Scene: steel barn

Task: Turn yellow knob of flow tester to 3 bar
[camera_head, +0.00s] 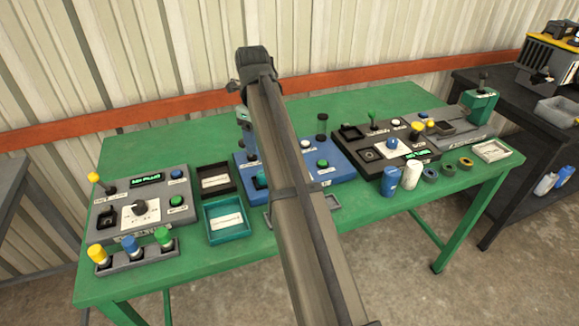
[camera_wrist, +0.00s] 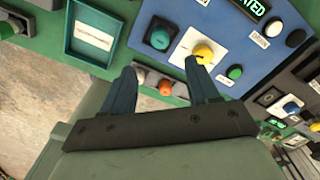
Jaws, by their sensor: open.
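In the wrist view a yellow knob (camera_wrist: 203,53) sits on a white dial plate on a blue panel (camera_wrist: 228,33), which I take for the flow tester; I cannot read its name. The dial's scale is too small to read. My gripper (camera_wrist: 160,68) is open, its two dark blue fingers apart with nothing held. The right fingertip is just below the knob in the picture; I cannot tell whether it touches. The left fingertip lies well to the left. In the head view the blue panel (camera_head: 335,158) is partly behind my arm, and this knob and the gripper are hidden.
A teal button (camera_wrist: 158,39) and a lit display (camera_wrist: 250,8) are on the same panel. A grey panel (camera_head: 100,222) stands left, a black panel (camera_head: 420,158) right. Cups and rings stand along the green table's (camera_head: 385,240) front right. Bare table shows behind the panels.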

